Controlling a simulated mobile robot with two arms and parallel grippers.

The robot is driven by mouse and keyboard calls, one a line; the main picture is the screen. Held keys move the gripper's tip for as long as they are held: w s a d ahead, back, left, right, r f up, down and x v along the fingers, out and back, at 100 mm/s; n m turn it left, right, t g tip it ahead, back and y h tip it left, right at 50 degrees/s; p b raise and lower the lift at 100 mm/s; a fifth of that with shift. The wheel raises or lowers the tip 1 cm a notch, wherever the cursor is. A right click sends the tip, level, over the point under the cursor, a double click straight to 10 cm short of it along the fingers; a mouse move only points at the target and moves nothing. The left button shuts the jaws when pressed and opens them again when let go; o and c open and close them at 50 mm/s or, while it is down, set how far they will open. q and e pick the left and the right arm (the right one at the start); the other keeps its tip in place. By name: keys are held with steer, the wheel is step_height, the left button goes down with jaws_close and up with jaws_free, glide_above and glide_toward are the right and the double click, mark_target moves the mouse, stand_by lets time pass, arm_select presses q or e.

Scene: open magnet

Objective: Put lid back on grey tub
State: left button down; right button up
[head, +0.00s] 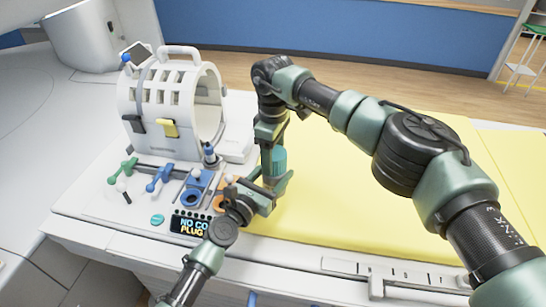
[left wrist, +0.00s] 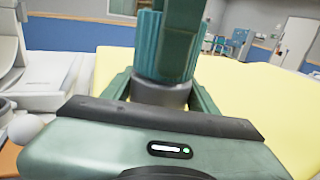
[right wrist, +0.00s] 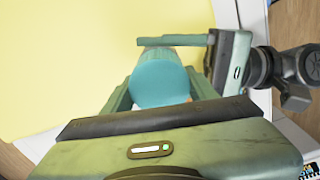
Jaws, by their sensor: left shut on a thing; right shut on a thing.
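The teal ribbed lid (head: 278,158) is upright between my two grippers in the head view. It also shows in the left wrist view (left wrist: 163,48), and its round flat top fills the middle of the right wrist view (right wrist: 160,84). The grey tub (left wrist: 160,94) is directly under the lid, which appears to meet its rim. My left gripper (head: 273,186) is shut on the tub from the side. My right gripper (head: 272,150) comes from above and is shut on the lid. The tub is mostly hidden by the left fingers, so whether the lid is seated is unclear.
A yellow mat (head: 370,210) covers the bench right of the grippers. A white ring-shaped scanner housing (head: 160,105) stands at the back left. Blue and green levers (head: 158,180), a blue ring fitting (head: 192,197) and a dark display (head: 190,223) lie left, close to my left gripper.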

steer(key=m, duration=0.3)
steer(key=shift+w+m, duration=0.1)
steer(key=shift+m, duration=0.2)
steer(key=o, duration=1.3)
steer(key=shift+r, duration=0.1)
steer(key=shift+r, duration=2.2)
steer(key=shift+c, duration=0.5)
